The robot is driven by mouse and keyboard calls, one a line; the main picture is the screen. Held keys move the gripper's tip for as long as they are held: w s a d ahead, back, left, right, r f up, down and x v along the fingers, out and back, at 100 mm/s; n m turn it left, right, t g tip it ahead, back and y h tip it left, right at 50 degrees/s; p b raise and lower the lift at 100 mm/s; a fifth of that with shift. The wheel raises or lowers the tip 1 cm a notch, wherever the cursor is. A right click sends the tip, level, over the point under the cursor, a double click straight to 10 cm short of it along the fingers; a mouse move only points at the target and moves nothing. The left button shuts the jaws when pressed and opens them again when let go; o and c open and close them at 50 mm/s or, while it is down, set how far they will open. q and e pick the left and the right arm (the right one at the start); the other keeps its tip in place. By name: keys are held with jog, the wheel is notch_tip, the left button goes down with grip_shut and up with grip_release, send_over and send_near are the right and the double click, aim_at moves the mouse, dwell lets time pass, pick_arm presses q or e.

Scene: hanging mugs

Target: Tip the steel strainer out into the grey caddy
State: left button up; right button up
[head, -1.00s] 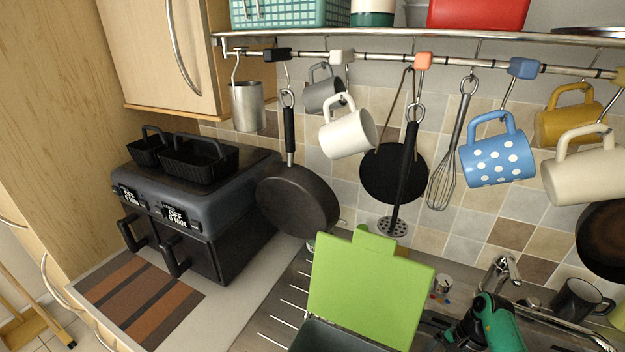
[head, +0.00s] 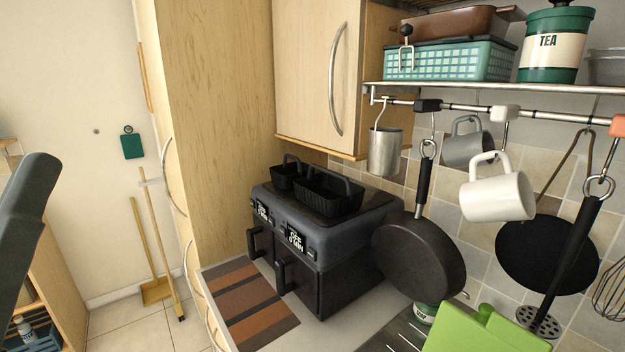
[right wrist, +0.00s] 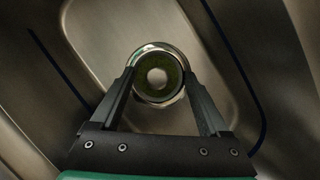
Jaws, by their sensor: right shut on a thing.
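In the right wrist view my right gripper (right wrist: 160,98) is shut on the steel strainer (right wrist: 181,68), one finger at each side of its rim. The strainer is a small round steel cup with dark olive matter inside around a pale centre knob. It is over the steel sink basin; I cannot tell how far above the bottom it is. In the head view a green upright panel (head: 475,330), like a raised lid, shows at the bottom edge. The grey caddy's body is out of view now. My left gripper is not in view.
A black double oven unit (head: 325,245) stands on the counter beside a striped mat (head: 250,300). A dark pan (head: 418,255), a white mug (head: 497,197) and a steel cup (head: 385,152) hang from the rail. Open floor lies at the left.

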jog(key=shift+r+p, duration=2.4)
jog(key=shift+r, duration=0.2)
jog(key=shift+f, duration=0.1)
jog(key=o, duration=0.9)
grip_shut()
notch_tip(320, 180, up, 5)
jog(key=p, duration=0.4)
jog(key=shift+p, duration=0.35)
jog(key=shift+r+p, duration=1.6)
jog(key=shift+r, duration=0.9)
